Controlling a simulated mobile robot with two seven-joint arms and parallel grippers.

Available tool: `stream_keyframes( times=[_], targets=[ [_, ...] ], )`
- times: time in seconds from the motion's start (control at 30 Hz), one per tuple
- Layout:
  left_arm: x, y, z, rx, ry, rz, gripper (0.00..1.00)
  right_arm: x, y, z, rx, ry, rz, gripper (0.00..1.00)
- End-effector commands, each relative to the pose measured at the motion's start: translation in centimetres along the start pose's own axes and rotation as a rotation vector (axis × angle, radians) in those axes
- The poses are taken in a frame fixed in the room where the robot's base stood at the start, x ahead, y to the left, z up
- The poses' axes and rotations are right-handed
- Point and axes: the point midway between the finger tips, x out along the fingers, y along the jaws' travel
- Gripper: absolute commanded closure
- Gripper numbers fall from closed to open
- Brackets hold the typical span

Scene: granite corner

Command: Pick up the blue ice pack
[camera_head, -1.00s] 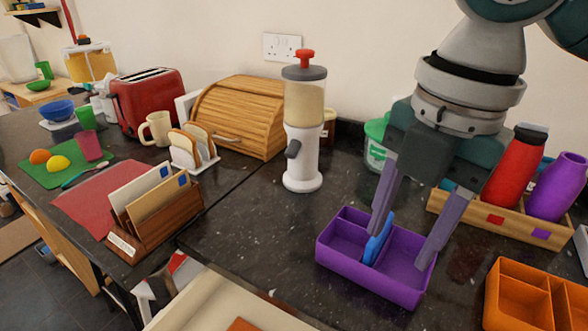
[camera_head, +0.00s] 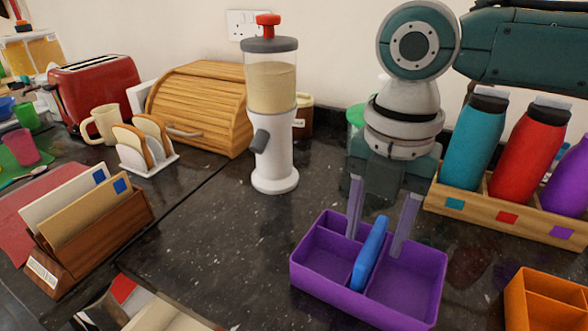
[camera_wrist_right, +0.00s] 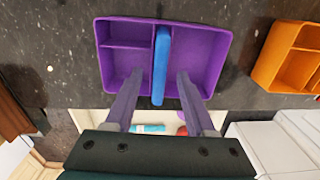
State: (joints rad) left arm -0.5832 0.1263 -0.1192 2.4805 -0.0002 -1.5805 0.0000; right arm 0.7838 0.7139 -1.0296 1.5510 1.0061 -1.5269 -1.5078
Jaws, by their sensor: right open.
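The blue ice pack (camera_head: 370,254) stands on edge in the purple divided box (camera_head: 327,286) on the dark counter, its top above the box's rim. It also shows in the right wrist view (camera_wrist_right: 160,66), running along the divider in the purple box (camera_wrist_right: 214,27). My right gripper (camera_head: 374,244) is open, with one finger on each side of the ice pack and gaps between. In the right wrist view the open fingers (camera_wrist_right: 160,80) flank the pack's near end. My left gripper is not in view.
An orange divided box (camera_head: 532,300) is to the right. A wooden rack (camera_head: 470,210) with teal, red and purple bottles stands behind it. A dispenser (camera_head: 273,120) stands left of my right arm; a letter holder (camera_head: 95,240) is farther left. The counter between them is clear.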

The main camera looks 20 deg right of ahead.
Motion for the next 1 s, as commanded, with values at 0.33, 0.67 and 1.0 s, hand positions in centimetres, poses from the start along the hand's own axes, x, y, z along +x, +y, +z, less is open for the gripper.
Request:
stream_keyframes(
  times=[0.33, 0.67, 1.0],
  targets=[
    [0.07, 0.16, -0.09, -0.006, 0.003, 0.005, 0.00, 1.31, -0.04, 0.01, -0.001, -0.001, 0.000, 0.45],
    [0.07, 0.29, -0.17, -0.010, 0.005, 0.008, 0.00, 1.27, -0.04, 0.02, 0.000, -0.001, 0.000, 0.81],
    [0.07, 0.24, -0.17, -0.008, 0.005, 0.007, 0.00, 1.26, -0.05, 0.02, 0.000, -0.001, 0.000, 1.00]
  ],
)
